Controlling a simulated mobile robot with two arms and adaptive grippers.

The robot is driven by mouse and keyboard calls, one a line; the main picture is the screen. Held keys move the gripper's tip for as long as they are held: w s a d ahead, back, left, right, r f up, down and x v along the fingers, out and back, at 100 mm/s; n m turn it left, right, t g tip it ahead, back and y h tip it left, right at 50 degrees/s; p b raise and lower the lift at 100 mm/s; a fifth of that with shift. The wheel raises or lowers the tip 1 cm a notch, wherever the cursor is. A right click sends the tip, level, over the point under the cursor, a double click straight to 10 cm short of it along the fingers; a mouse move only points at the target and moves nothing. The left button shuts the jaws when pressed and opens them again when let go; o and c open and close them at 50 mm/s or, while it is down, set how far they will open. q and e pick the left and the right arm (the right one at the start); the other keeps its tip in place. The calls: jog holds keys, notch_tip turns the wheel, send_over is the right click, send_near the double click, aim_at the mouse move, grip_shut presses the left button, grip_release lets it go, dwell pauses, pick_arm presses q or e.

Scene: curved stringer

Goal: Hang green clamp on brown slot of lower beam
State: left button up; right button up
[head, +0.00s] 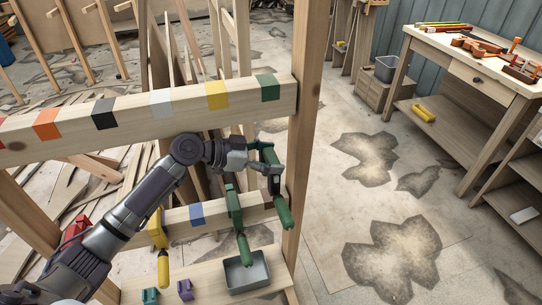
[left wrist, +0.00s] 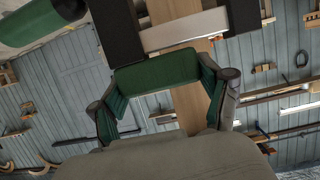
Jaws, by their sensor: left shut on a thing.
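My left gripper (head: 262,168) is shut on a green clamp (head: 284,214), in front of the right end of the lower beam (head: 216,211). The clamp hangs upright with its handle down, near the right post. The brown slot (head: 268,197) is a small patch on the lower beam, partly hidden by the clamp. I cannot tell whether the clamp touches the beam. In the left wrist view, the green clamp body (left wrist: 155,72) lies between the two fingers. My right gripper is not in view.
Another green clamp (head: 235,208) and a yellow clamp (head: 158,230) hang on the lower beam, with a blue slot (head: 196,214) between. The upper beam (head: 140,110) passes above my arm. A grey bin (head: 246,272) stands below. The right post (head: 304,130) is close.

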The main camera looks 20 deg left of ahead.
aim_at(271, 181)
pick_arm(q)
jog(key=shift+r, duration=0.1)
jog(key=shift+f+b, duration=1.75)
jog(key=shift+f, duration=1.15)
jog(key=shift+b, duration=0.8)
jog(key=shift+f+b, duration=0.95)
jog(key=shift+f, duration=0.1)
jog(key=shift+f+b, duration=0.2)
jog(key=shift+b, duration=0.1)
jog(key=shift+f, duration=0.25)
jog(key=shift+f+b, duration=0.2)
jog(key=shift+b, duration=0.2)
